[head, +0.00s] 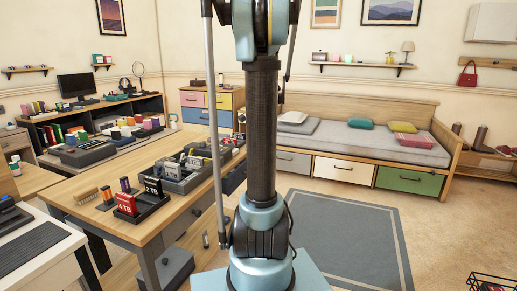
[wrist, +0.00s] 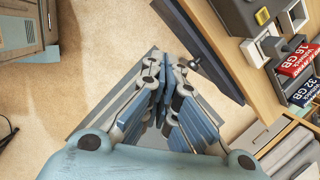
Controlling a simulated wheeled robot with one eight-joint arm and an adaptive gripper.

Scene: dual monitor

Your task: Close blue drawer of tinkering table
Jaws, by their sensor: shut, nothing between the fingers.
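The tinkering table (head: 75,198) has a light wood top and stands left of my arm in the head view. Its dark blue drawer (head: 234,178) shows under the far right end of the top, partly hidden by my arm. In the wrist view the blue drawer front (wrist: 215,62) runs diagonally along the table edge, with a dark handle on it. I cannot tell how far it stands out. My gripper (wrist: 164,70) is shut and empty, with its fingertips just left of the drawer handle; I cannot tell whether they touch. The gripper is not visible in the head view.
Trays and labelled memory-card boxes (head: 153,187) stand on the tabletop. A grey box (head: 172,270) sits on the low shelf below. A daybed (head: 350,150) with drawers stands at the back. A grey rug (head: 345,235) lies on open floor to the right.

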